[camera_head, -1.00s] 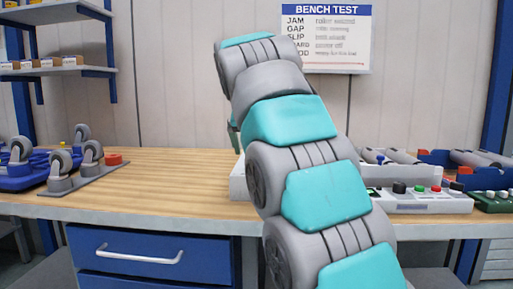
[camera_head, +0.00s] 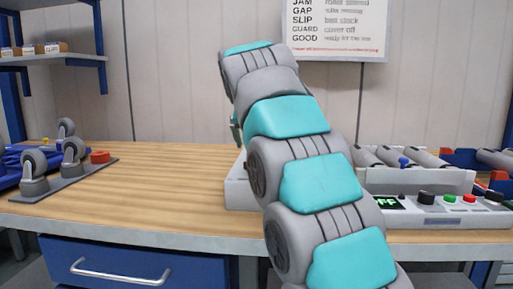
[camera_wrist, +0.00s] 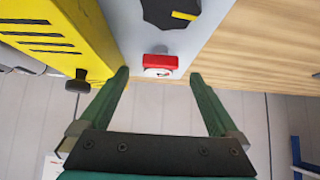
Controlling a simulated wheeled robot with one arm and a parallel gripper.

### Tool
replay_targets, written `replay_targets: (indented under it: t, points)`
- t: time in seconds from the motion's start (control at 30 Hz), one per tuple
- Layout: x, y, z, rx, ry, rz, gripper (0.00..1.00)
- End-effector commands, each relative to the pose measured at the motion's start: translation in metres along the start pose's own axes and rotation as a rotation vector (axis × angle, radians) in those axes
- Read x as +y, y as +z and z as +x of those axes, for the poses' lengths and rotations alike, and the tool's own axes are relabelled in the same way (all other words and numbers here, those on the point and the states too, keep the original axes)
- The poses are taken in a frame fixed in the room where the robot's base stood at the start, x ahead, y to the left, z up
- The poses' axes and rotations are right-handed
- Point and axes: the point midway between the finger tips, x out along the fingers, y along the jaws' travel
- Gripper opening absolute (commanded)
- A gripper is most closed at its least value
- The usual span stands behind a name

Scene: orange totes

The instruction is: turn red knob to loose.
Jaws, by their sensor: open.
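A small red knob (camera_wrist: 153,60) with a white face and a dark mark on it sits on a pale grey panel (camera_wrist: 133,30) in the wrist view. I cannot read the mark. My gripper (camera_wrist: 159,74) is open, its two green fingers apart, with the red knob between and just beyond the fingertips, not gripped. A larger black knob (camera_wrist: 160,14) with a yellow pointer is on the same panel, cut by the top edge. In the head view my arm hides the gripper and most of a pale grey box (camera_head: 238,190) on the bench.
A yellow block (camera_wrist: 60,42) with black stripes and a black side knob (camera_wrist: 77,82) stands close to the left finger. The control box (camera_head: 440,220) with buttons is at right on the bench. Casters (camera_head: 35,165) and a red cylinder (camera_head: 100,157) are at left. Bare wood lies between.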

Motion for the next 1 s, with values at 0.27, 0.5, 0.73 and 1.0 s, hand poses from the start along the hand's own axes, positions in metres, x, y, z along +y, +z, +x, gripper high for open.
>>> replay_targets:
  t: [0.27,0.5,0.73,1.0]
  points:
    - [-0.001,0.001,0.034,-0.001,0.0,-0.001,0.97]
    - [-0.001,0.0,0.035,0.002,-0.001,0.0,0.97]
    - [-0.001,0.0,0.035,0.001,-0.001,0.0,0.73]
    - [-0.001,0.0,0.034,0.001,-0.001,0.0,0.42]
